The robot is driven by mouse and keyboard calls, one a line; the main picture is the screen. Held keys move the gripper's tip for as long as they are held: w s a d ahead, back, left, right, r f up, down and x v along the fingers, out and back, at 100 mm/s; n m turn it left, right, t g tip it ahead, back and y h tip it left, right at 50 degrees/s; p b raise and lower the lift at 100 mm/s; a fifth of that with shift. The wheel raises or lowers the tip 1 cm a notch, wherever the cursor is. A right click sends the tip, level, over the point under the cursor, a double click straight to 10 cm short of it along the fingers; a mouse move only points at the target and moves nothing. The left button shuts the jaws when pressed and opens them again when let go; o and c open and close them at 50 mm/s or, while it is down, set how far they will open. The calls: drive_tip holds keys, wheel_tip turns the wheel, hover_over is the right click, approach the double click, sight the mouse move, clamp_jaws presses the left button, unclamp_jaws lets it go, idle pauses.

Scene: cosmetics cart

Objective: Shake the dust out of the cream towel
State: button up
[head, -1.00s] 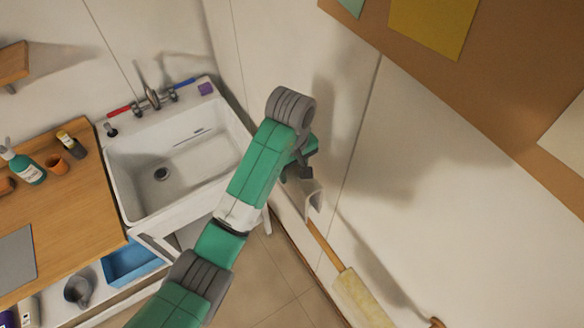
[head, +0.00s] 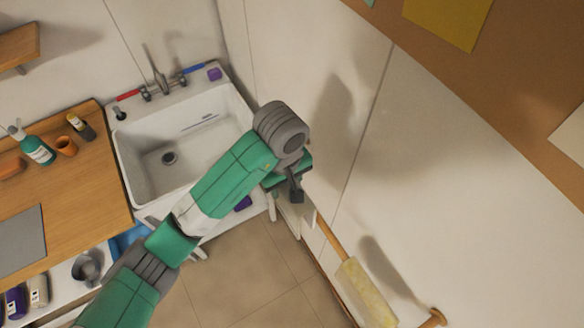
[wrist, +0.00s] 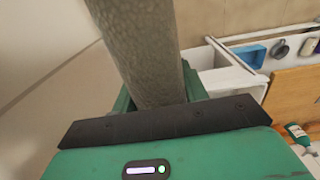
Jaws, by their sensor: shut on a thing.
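My gripper (head: 294,192) is shut on a pale cream cloth, the towel (head: 297,216), between the sink and the right-hand wall. Only a small part of the towel shows below my gripper in the head view; my arm hides the rest. In the wrist view the towel (wrist: 145,45) is a textured, shaded grey-beige strip that runs from between the jaws (wrist: 155,112) to the top edge. The fingertips are hidden there. I cannot see dust on it.
A pale yellow towel (head: 367,292) hangs on a wooden rail (head: 331,240) along the right wall, close by. The white sink (head: 127,165) stands left of my gripper. A wooden counter (head: 75,195) with bottles is farther left. Bare tiled floor (head: 235,285) lies below.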

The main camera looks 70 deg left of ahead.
drive_tip(key=shift+s+d, duration=0.55)
drive_tip(key=shift+d, duration=0.05)
